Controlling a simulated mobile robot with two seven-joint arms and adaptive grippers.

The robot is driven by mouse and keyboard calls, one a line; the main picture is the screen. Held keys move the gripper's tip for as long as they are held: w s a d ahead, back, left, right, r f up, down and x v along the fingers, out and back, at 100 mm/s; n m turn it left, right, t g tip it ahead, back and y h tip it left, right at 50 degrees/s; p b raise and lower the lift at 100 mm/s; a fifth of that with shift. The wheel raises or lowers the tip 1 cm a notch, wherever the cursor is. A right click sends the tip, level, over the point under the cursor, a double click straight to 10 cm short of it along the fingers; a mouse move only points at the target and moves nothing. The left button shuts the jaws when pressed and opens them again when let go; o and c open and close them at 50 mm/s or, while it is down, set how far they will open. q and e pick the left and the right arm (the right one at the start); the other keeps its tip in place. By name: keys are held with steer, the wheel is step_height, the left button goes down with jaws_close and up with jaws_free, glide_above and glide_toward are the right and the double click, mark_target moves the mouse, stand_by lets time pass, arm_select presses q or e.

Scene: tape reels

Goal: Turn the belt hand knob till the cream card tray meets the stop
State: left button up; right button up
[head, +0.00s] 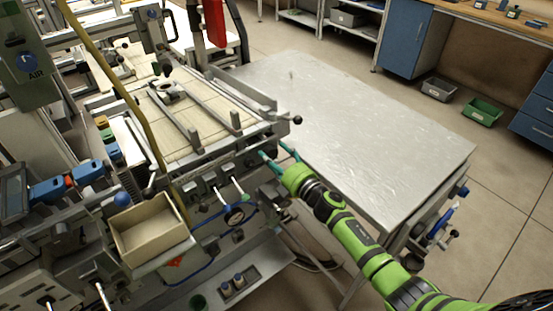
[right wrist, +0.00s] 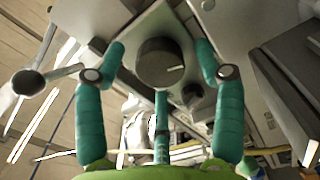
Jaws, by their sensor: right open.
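A round dark knob (right wrist: 160,66) with a white mark sits on a grey plate in the right wrist view. The stop cannot be made out. My left gripper is out of view.
A cream open box (head: 150,231) stands at the machine's front left. A ball-ended lever (right wrist: 30,82) is close left of my right fingers. A bare metal table (head: 365,125) lies right of the machine. A yellow hose (head: 115,78) crosses the left side.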

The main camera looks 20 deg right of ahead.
steer(key=v, duration=1.2)
stand_by(0.7)
steer(key=s+d+f+m+g+h, duration=0.15)
steer(key=s+f+m, duration=0.25)
steer(key=f, duration=0.6)
steer(key=s+d+f+m+g+h, duration=0.1)
steer(key=s+f+m+g+h, duration=0.2)
steer(key=f, duration=0.6)
steer(key=s+d+f+m+g+h, duration=0.15)
steer(key=s+f+m, duration=0.35)
steer(key=f, duration=0.5)
steer(key=s+a+f+m+g, duration=0.1)
steer(key=s+f, duration=0.4)
steer(key=s, duration=0.6)
steer(key=s+a+f+m+g, duration=0.2)
steer(key=s+f+g, duration=0.3)
steer(key=s, duration=0.6)
steer(key=s+a+f+m+g, duration=0.1)
steer(key=s+f+m+g, duration=0.2)
steer(key=s+f, duration=0.3)
steer(key=s+g, duration=0.1)
steer(key=s, duration=0.4)
steer(key=shift+a+f, duration=0.25)
steer(key=shift+a, duration=0.05)
